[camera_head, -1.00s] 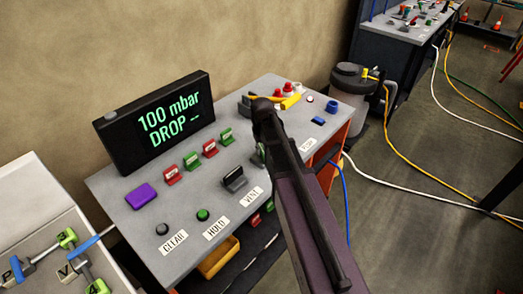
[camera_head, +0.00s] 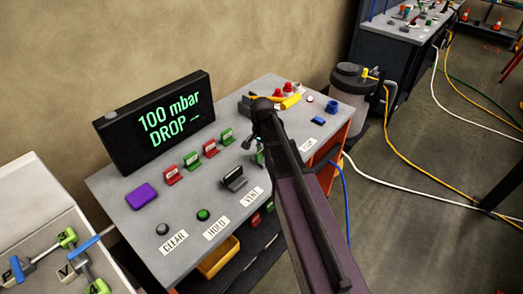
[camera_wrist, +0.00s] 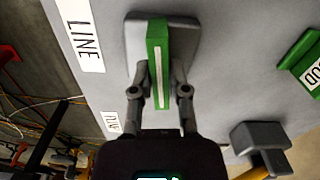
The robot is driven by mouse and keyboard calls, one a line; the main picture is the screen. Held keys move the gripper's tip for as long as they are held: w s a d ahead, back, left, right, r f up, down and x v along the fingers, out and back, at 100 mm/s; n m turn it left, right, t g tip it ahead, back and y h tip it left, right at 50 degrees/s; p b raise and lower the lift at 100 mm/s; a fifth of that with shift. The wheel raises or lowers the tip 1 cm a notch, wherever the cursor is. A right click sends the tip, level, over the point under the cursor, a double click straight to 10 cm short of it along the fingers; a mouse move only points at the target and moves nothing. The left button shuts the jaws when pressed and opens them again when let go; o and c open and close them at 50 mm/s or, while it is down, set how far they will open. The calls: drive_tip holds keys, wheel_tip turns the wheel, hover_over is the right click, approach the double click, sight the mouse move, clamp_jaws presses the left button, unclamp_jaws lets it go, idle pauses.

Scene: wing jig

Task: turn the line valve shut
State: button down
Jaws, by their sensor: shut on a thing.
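The line valve's green handle (camera_wrist: 158,60), with a white stripe, stands on a grey base (camera_wrist: 190,38) beside the "LINE" label (camera_wrist: 82,38) in the wrist view. The handle runs nearly up and down in that picture, tilted slightly. My gripper (camera_wrist: 160,92) has one finger on each side of the handle and is shut on it. In the head view my gripper (camera_head: 252,146) is small and dark at the panel, and my arm hides most of the valve. The display (camera_head: 158,122) reads "100 mbar DROP --".
The panel (camera_head: 150,225) also carries red and green tags, a black switch (camera_head: 233,178), a green button (camera_head: 203,215) and a purple block (camera_head: 141,196).

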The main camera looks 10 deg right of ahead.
drive_tip(key=shift+s+m, duration=0.1)
drive_tip(key=shift+m, duration=0.7)
drive_tip(key=c, duration=0.6)
unclamp_jaws()
drive_tip(key=shift+n, duration=0.4)
